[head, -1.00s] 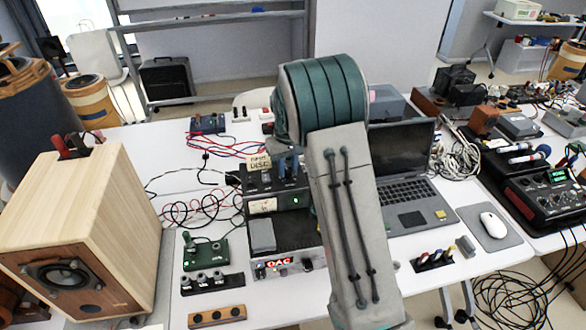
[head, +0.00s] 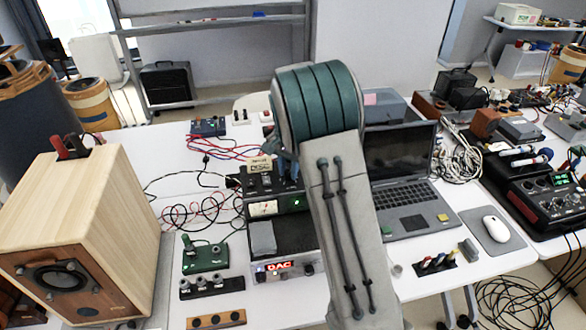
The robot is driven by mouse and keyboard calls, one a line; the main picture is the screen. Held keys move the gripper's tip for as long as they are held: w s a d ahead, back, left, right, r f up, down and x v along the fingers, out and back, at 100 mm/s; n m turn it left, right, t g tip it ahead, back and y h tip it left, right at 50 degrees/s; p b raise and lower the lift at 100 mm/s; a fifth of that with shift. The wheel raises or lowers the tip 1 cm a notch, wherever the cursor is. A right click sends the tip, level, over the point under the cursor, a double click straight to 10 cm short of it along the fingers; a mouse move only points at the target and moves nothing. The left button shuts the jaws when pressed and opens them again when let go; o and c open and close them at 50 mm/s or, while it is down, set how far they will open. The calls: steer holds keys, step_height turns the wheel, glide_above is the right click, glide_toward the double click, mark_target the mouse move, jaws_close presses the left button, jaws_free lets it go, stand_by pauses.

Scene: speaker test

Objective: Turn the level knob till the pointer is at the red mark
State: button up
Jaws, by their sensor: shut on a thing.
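The black unit (head: 258,183) with a lit needle meter (head: 262,208) and a green light stands mid-table, on top of a unit with a red "DAC" display. Small knobs or switches show on its upper face, with a cream label card behind them. My gripper (head: 287,172) is at the right part of this upper face, partly behind my arm. It is shut on a knob that its fingers hide, which I take as the level knob. The pointer and red mark cannot be made out.
A wooden speaker (head: 85,230) stands at left. A green board (head: 205,256) and a black strip of knobs lie left of the stack. A laptop (head: 405,190) stands right of my arm, with a mouse (head: 495,228) beyond. Loose cables lie behind.

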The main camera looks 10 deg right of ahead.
steer(key=shift+w+d+r+m, duration=0.1)
steer(key=shift+r+m, duration=0.05)
steer(key=shift+m, duration=0.35)
steer(key=shift+w+r+m, duration=0.1)
steer(key=shift+m, duration=0.4)
steer(key=o, duration=1)
steer(key=shift+d, duration=0.1)
steer(key=shift+f, duration=0.15)
steer(key=shift+s, duration=0.1)
step_height(320, 180, up, 14)
steer(key=shift+f+b, duration=0.1)
steer(key=shift+b, duration=0.6)
